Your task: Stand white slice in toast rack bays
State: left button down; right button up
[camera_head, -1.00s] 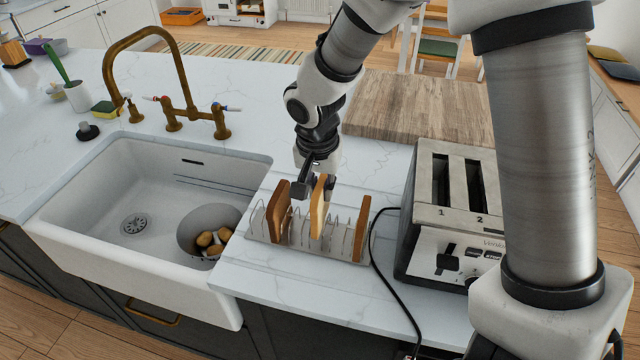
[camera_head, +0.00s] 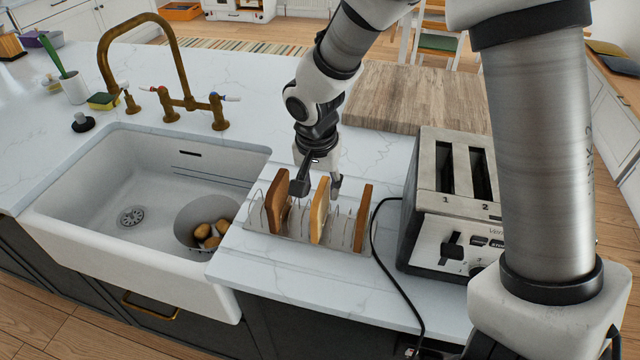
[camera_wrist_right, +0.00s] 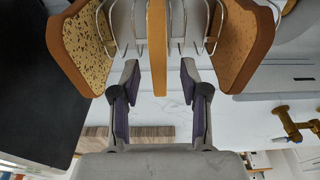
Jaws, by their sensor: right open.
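The wire toast rack (camera_head: 342,246) stands on the counter between sink and toaster. The pale white slice (camera_head: 319,211) stands upright in a middle bay; it shows edge-on in the right wrist view (camera_wrist_right: 157,45). A browner slice (camera_head: 277,200) stands at the rack's left end and another (camera_head: 362,217) at its right end. My right gripper (camera_head: 318,187) is above and behind the white slice, open, with one finger on each side and gaps between. Its spread fingers also show in the right wrist view (camera_wrist_right: 159,78). My left gripper is not in view.
The toaster (camera_head: 455,205) stands right of the rack, its black cord (camera_head: 377,255) running close by the rack. The sink (camera_head: 95,190) with a bowl of brown items (camera_head: 208,235) is at left. A wooden board (camera_head: 415,98) lies behind. Other rack bays are empty.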

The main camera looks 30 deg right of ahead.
notch_tip(320, 180, up, 12)
jog(key=s+a, duration=0.1)
jog(key=shift+a+f, duration=0.15)
dwell(0.6)
